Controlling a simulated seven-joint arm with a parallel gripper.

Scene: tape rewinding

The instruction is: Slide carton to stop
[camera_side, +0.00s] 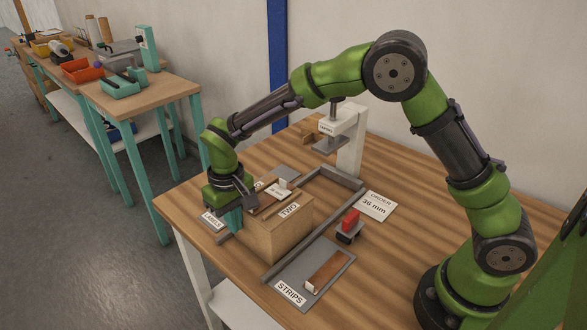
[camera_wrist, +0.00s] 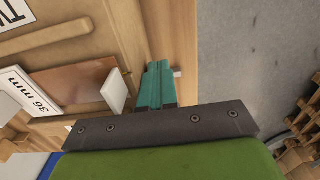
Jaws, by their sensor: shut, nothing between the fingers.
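The carton (camera_side: 271,238) is a tan box with a label reading TWO, standing on the table between grey rails. A cross bar (camera_side: 334,178) closes the rails at the far end, with a gap between it and the carton. My gripper (camera_side: 234,221) points down at the carton's left side in the side view, its teal fingers shut and empty. In the wrist view the fingers (camera_wrist: 156,85) are together beside the edge of the carton (camera_wrist: 113,24). I cannot tell whether they touch it. A brown strip with a white block and a 36 mm label lies on top of the carton.
A white press (camera_side: 349,137) stands by the far rail end. An ORDER 36 mm card (camera_side: 376,206), a red-handled stamp (camera_side: 349,226) and a grey STRIPS mat (camera_side: 330,263) lie right of the rails. A second bench (camera_side: 160,90) stands behind left.

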